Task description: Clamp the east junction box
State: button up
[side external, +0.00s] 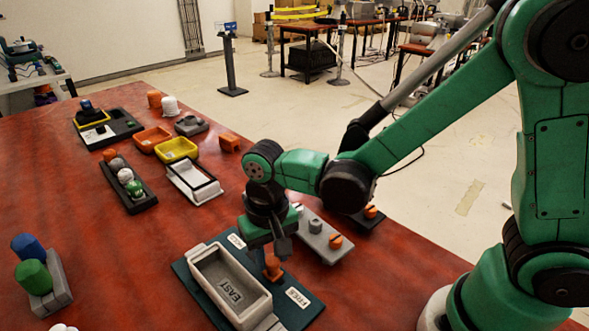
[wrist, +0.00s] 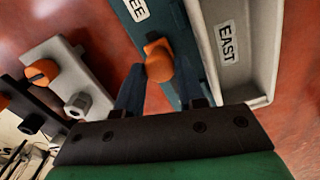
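The east junction box (side external: 228,283) is a grey open tray marked EAST, lying on a dark teal plate (side external: 302,313). It also shows at right in the wrist view (wrist: 262,98). A white label reading FREE (side external: 297,297) is on the plate; a second label (side external: 236,241) is too small to read. An orange clamp handle (side external: 272,268) stands on the plate beside the box and shows in the wrist view (wrist: 159,65). Exact finger height is unclear.
A light grey plate (side external: 325,241) with an orange knob and a grey nut lies behind my gripper. Yellow (side external: 177,149) and orange (side external: 152,138) trays and a white framed box (side external: 194,182) are farther back. Green and blue cylinders (side external: 32,262) stand at left. The table's left middle is clear.

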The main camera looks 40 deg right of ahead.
grip_shut()
dwell(1.0)
jog(key=shift+w, duration=2.5)
jog(key=o, duration=0.8)
grip_release()
jog(key=shift+r, duration=0.1)
jog(key=shift+r, duration=2.7)
